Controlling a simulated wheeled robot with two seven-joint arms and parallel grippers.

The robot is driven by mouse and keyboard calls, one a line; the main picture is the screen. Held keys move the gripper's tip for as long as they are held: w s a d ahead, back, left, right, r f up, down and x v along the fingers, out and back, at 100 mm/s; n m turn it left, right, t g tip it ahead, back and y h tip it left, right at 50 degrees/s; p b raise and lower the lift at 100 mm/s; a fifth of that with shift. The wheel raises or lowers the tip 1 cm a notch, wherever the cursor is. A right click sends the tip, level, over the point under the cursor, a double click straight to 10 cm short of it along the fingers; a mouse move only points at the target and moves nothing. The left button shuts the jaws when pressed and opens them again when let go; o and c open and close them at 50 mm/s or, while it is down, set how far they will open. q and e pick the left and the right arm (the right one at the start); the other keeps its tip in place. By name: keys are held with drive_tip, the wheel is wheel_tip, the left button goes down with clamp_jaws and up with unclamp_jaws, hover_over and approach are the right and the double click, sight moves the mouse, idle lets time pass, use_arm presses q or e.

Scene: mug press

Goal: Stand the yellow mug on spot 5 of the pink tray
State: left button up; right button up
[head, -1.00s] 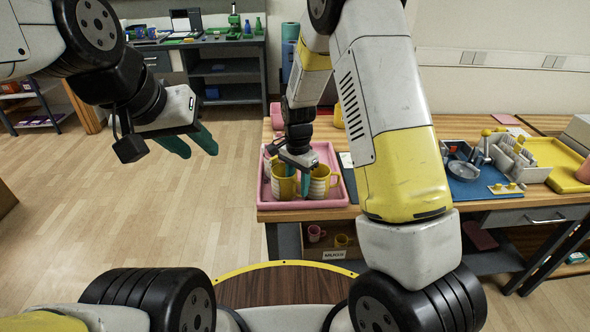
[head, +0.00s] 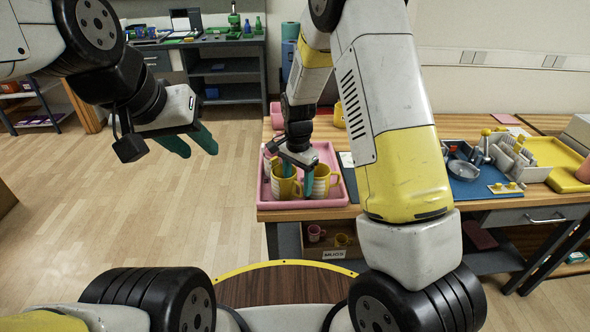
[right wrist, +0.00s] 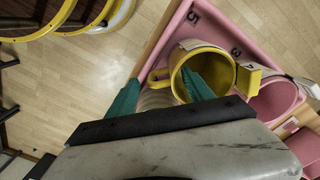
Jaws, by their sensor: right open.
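The yellow mug (head: 284,191) stands upright at the near left of the pink tray (head: 335,201). My right gripper (head: 298,180) is open and low over it. One teal finger reaches into the mug, the other is outside on its right, beside a striped yellow-and-white mug (head: 323,183). In the right wrist view the yellow mug (right wrist: 222,66) shows its opening, with a finger inside. The tray's number 5 (right wrist: 193,17) shows at the corner beside it; the mug's exact spot is unclear. My left gripper (head: 189,143) is open and empty, above the floor.
A pink mug (right wrist: 275,100) stands close to the yellow one in the tray. A blue mat (head: 470,190) with dishes and a rack lies right of the tray. Mugs sit on the shelf below. The floor left of the table is clear.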

drive_tip(key=s+d+r+n+t+y, duration=0.1)
drive_tip(key=s+d+r, duration=0.1)
drive_tip(key=r, duration=0.7)
drive_tip(key=s+d+r+n, duration=0.1)
drive_tip(key=s+r, duration=0.1)
drive_tip(key=r, duration=0.7)
drive_tip(key=s+d+r+n+t, duration=0.2)
drive_tip(key=s+r, duration=0.3)
drive_tip(key=s, duration=0.4)
drive_tip(key=s+d+r+n+t+y, duration=0.1)
drive_tip(key=s+d+r+n+t, duration=0.2)
drive_tip(key=s, duration=0.6)
wheel_tip(320, 180, up, 2)
drive_tip(key=d+n, duration=0.1)
drive_tip(key=n, duration=0.1)
drive_tip(key=shift+s+d+n, duration=0.25)
drive_tip(key=shift+n, duration=0.05)
drive_tip(key=shift+r, duration=0.1)
